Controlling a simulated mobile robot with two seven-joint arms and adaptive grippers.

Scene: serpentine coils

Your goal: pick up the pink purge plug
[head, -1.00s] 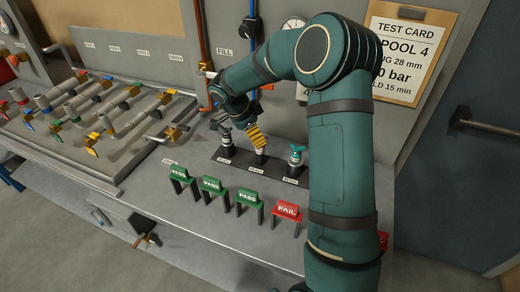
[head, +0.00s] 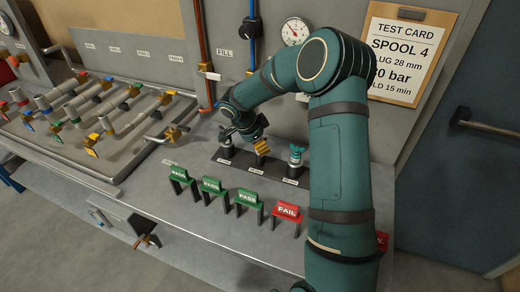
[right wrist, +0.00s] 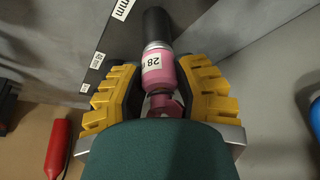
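The pink purge plug (right wrist: 160,72), with a white label reading 28, stands in the right wrist view between the two yellow fingers of my right gripper (right wrist: 158,98). The fingers are spread, one on each side of the plug, and I see no clear grip on it. In the head view my right gripper (head: 261,147) is low over the middle of the dark plug rack (head: 222,160) and hides the pink plug. My left gripper is not in view.
A teal plug (head: 296,155) stands right of my gripper and a dark plug (head: 226,148) left of it. Green PASS signs (head: 212,186) and a red FAIL sign (head: 287,211) stand in front. Coiled pipes (head: 120,120) lie to the left.

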